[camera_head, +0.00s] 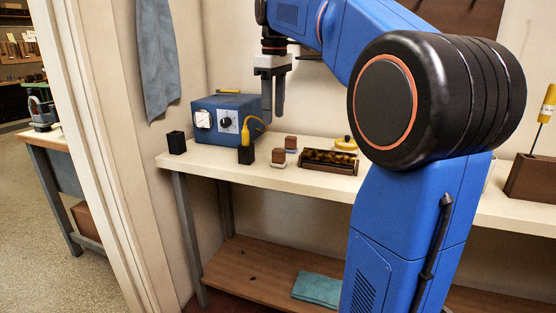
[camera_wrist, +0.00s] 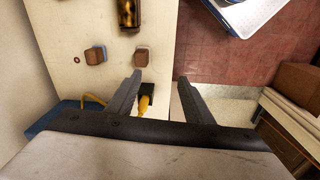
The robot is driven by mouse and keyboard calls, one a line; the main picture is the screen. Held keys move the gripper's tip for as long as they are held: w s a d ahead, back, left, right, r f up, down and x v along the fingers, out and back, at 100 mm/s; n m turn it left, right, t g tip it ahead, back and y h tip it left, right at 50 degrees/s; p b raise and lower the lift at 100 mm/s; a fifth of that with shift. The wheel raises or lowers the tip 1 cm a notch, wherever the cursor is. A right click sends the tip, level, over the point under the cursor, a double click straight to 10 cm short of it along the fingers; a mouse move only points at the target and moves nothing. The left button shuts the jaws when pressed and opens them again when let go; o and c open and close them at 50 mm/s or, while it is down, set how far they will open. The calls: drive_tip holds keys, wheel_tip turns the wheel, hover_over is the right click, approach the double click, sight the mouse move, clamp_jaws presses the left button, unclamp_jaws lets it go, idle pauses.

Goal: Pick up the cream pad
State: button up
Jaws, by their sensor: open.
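I cannot clearly make out a cream pad. Two small brown blocks stand on the bench, the back one (camera_head: 290,142) and the front one (camera_head: 278,156); pale edges show under them in the head view, and whether either is a pad I cannot tell. In the wrist view they show as a left block (camera_wrist: 94,57) and a right block (camera_wrist: 141,57). My gripper (camera_head: 272,118) is open and empty, pointing down above the bench near the blue box. In the wrist view its fingers (camera_wrist: 160,76) are apart, with bench edge and floor between them.
A blue box with dials (camera_head: 215,122) stands behind. A yellow-handled tool (camera_head: 246,133) is in a black holder (camera_head: 246,155). A second black holder (camera_head: 176,143) is at the left end. A dark tray (camera_head: 328,167) with a mottled roll lies right of the blocks.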

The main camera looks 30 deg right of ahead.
sight(279, 149)
drive_tip(key=w+d+r+n, duration=0.1)
drive_tip(key=w+d+r, duration=0.1)
drive_tip(key=w+d, duration=0.2)
drive_tip(key=shift+g, duration=0.4)
wheel_tip(279, 149, down, 11)
drive_tip(key=shift+w+f, duration=0.1)
drive_tip(key=shift+f, duration=2.7)
drive_tip(key=c, duration=1.1)
